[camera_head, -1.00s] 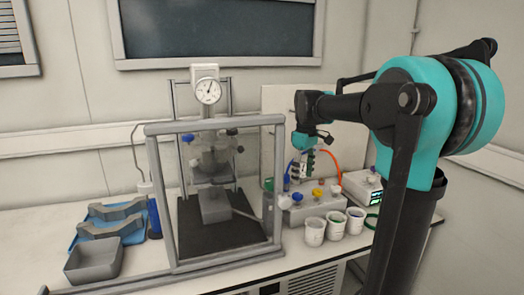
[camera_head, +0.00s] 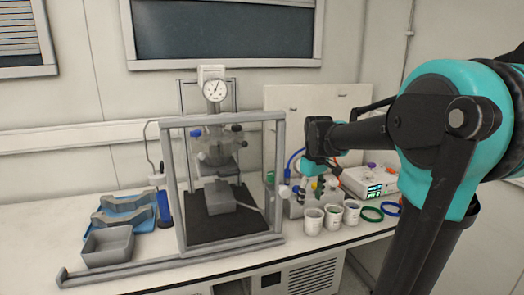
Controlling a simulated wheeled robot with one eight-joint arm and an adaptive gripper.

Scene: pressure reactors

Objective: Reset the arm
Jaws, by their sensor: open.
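My arm, teal and black, comes in from the right side of the head view. My gripper (camera_head: 312,190) is at its end, in front of the grey valve block (camera_head: 297,207) on the bench. The fingers are small and dark in this view; they look apart, and I see nothing held between them. The gripper hides part of the block and its knobs. The pressure reactor (camera_head: 216,148) with a round gauge (camera_head: 215,90) stands to the left inside a grey frame (camera_head: 176,190), apart from the gripper.
Several white cups (camera_head: 313,221) stand at the bench's front edge, just below my gripper. Green and blue rings (camera_head: 372,214) lie right of them. A box with a lit display (camera_head: 374,191) stands behind.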

